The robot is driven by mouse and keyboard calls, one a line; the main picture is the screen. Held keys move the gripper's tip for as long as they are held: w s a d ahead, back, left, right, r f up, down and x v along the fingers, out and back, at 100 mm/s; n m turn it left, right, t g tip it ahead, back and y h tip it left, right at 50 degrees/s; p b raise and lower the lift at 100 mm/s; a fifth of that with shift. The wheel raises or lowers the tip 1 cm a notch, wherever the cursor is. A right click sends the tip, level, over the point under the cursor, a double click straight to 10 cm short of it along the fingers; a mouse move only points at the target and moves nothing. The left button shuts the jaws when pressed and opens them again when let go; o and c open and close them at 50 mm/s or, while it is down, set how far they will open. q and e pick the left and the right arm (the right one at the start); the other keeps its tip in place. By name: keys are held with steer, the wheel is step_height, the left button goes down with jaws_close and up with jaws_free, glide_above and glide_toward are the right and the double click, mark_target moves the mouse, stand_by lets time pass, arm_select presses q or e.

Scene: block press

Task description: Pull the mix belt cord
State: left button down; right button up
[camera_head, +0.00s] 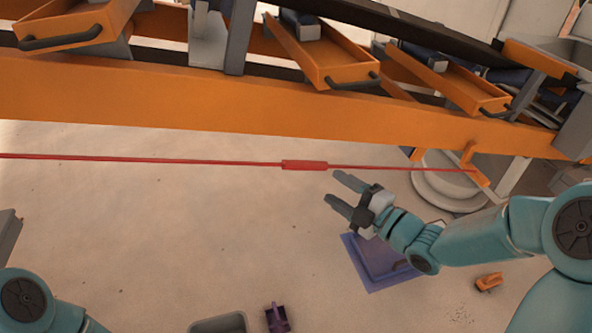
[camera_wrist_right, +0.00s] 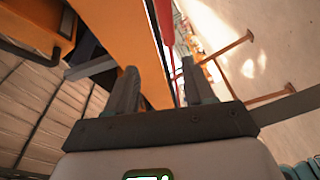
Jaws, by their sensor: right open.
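The red cord (camera_head: 150,160) runs nearly level across the head view, in front of the orange beam. A thicker red grip (camera_head: 304,165) sits on it near the middle. The cord's right end meets an orange bracket (camera_head: 470,160). My right gripper (camera_head: 338,187) is open and empty, just below and right of the red grip, and appears apart from the cord. In the right wrist view a red strip (camera_wrist_right: 166,50) shows beyond and between the two fingers of this gripper (camera_wrist_right: 160,84). Only a part of my left arm shows at the lower left; its gripper is out of view.
The orange beam (camera_head: 230,105) spans the scene above the cord, with orange trays (camera_head: 325,55) over it. A purple flat piece (camera_head: 365,275) lies on the floor below my right gripper. A grey bin (camera_head: 220,323) and a small purple object (camera_head: 277,317) are at the bottom.

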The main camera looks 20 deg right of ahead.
mark_target(303, 166)
steer(key=shift+t+h, duration=0.3)
steer(key=shift+h, duration=0.1)
steer(key=b+x, duration=0.1)
steer(key=x, duration=0.4)
steer(key=f+b+x, duration=0.1)
steer(key=x, duration=0.4)
steer(key=d+f+b+x, duration=0.1)
steer(key=x, duration=0.4)
steer(key=shift+w+f, duration=0.25)
steer(key=shift+w, duration=0.15)
